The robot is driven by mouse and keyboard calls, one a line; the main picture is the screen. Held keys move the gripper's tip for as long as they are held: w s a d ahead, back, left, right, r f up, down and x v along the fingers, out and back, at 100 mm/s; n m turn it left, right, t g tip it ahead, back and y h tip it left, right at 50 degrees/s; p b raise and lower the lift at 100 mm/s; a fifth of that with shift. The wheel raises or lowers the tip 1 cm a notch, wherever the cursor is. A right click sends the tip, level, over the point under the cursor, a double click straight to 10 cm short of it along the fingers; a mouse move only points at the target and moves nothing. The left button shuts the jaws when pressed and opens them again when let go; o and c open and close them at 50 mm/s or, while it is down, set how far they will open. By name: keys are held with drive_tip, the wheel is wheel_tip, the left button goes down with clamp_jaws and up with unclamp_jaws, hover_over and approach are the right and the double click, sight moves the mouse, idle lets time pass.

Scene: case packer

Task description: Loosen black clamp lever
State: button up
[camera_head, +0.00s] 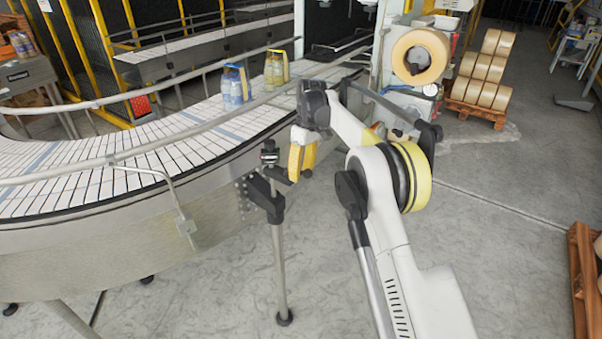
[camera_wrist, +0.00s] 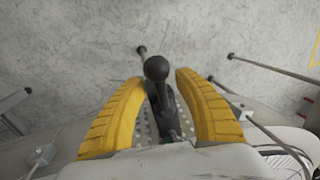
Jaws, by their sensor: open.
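In the wrist view, the black clamp lever (camera_wrist: 157,68), with its round knob, stands between the two yellow fingers of my gripper (camera_wrist: 160,82). The fingers are spread, with a gap visible on each side of the lever; I cannot tell any contact. In the head view, the yellow fingers of my gripper (camera_head: 301,158) are beside a black clamp (camera_head: 269,157) on top of a metal post at the conveyor's outer side. The lever's lower end is partly hidden by my gripper's body in the wrist view.
The curved conveyor (camera_head: 180,158) with its guide rail runs along the left. Blue bottle packs (camera_head: 235,88) and yellow bottle packs (camera_head: 276,69) stand on it. A tape roll (camera_head: 420,56) and a pallet of rolls (camera_head: 484,75) are behind. Open floor lies right of my arm.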

wheel_tip(320, 180, up, 7)
drive_tip(key=w, duration=0.1)
drive_tip(key=shift+d+r, duration=0.2)
drive_tip(key=shift+d, duration=0.25)
idle(0.9)
